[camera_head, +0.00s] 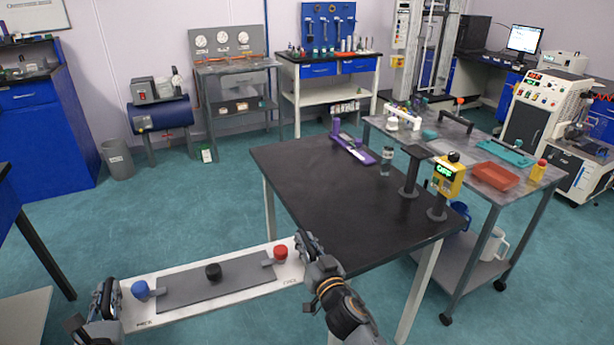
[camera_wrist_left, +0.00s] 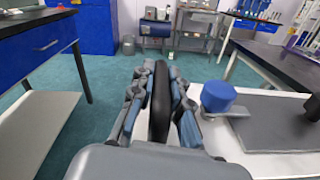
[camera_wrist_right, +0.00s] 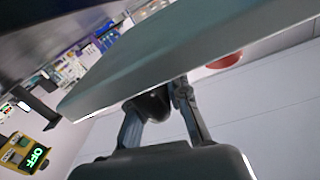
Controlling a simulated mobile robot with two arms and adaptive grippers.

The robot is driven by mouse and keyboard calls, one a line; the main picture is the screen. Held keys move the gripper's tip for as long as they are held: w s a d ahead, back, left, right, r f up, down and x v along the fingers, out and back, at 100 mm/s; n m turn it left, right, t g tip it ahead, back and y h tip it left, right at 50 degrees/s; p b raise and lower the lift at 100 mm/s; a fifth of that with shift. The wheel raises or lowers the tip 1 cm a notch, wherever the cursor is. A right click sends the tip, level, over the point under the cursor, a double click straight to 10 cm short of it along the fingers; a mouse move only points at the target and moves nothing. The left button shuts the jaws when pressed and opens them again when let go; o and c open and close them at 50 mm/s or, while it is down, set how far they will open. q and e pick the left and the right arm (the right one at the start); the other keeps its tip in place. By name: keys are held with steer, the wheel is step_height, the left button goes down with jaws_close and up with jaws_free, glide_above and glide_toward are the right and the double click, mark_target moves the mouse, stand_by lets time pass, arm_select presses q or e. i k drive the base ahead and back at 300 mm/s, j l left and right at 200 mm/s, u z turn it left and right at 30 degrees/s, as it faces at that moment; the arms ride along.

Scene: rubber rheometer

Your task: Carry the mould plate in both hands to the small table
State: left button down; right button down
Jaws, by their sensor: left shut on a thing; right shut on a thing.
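The mould plate (camera_head: 184,302) is a long white board with a grey slab on it, a blue knob at its left end, a black knob in the middle and a red knob at its right end. It is held off the floor, left of a black-topped table (camera_head: 330,200). My left gripper (camera_head: 106,298) is shut on its left end; the left wrist view shows a black upright handle (camera_wrist_left: 160,110) between the fingers. My right gripper (camera_head: 304,246) is shut on its right end, close to the table's near-left edge. In the right wrist view, a board edge partly hides the fingers (camera_wrist_right: 165,98).
A purple tool (camera_head: 352,148), a small bottle (camera_head: 386,162), a black stand (camera_head: 411,170) and a yellow "OFF" box (camera_head: 447,175) stand on the black table's far and right parts. Its near-left top is bare. A grey trolley (camera_head: 540,180) stands behind it, right.

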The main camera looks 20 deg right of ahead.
mark_target(345, 220)
steer(key=i, duration=0.95)
steer(key=z, duration=1.35)
steer(key=i+j, duration=0.05)
